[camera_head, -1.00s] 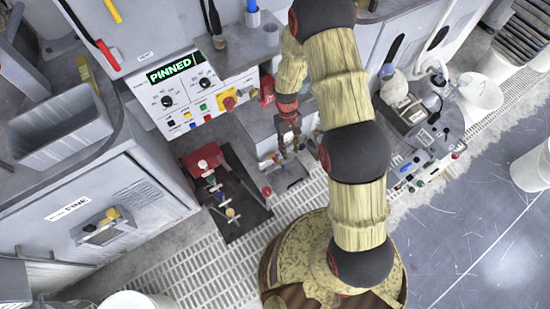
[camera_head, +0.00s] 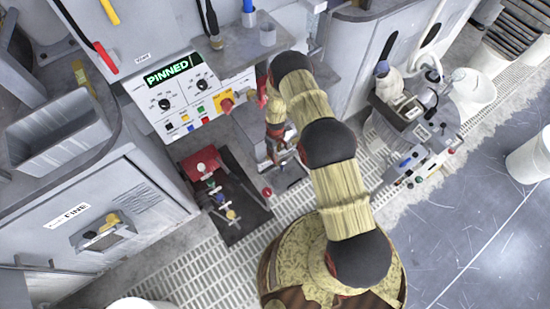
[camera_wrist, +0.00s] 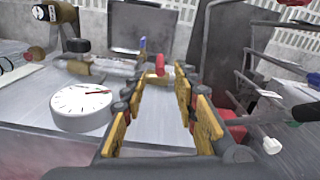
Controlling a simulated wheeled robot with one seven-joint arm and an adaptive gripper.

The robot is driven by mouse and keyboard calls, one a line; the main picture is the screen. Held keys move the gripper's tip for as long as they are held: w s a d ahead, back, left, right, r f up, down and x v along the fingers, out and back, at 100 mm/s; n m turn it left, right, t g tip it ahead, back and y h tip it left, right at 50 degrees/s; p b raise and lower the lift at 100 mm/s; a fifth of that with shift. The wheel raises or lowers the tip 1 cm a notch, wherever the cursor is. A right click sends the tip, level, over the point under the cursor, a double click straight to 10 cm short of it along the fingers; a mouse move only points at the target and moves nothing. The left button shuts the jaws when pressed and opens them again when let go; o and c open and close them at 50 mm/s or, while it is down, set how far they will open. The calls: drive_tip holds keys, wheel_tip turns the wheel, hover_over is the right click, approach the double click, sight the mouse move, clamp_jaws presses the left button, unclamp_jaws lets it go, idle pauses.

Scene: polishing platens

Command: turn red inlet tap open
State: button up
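A small red handle (camera_wrist: 160,65), which looks like the red inlet tap, stands up on brass pipework in the wrist view. It is just beyond the fingertips and lies between them in the picture. My gripper (camera_wrist: 158,88) is open and empty, its tan-padded fingers spread to either side. I see no contact with the handle. In the head view my gripper (camera_head: 280,153) is low beside the control panel, small and partly covered by my arm. I cannot make out the tap there.
A round white gauge (camera_wrist: 82,106) sits close left of my fingers. A rack of rods with coloured knobs (camera_wrist: 268,100) stands close on the right. In the head view are the PINNED control panel (camera_head: 178,108) and a dark board with coloured knobs (camera_head: 238,205).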

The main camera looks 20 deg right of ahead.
wheel_tip(320, 180, down, 6)
drive_tip(key=shift+s+f+b, duration=0.1)
drive_tip(key=shift+f+b, duration=0.1)
drive_tip(key=shift+b, duration=0.7)
drive_tip(key=shift+c, duration=1)
clamp_jaws()
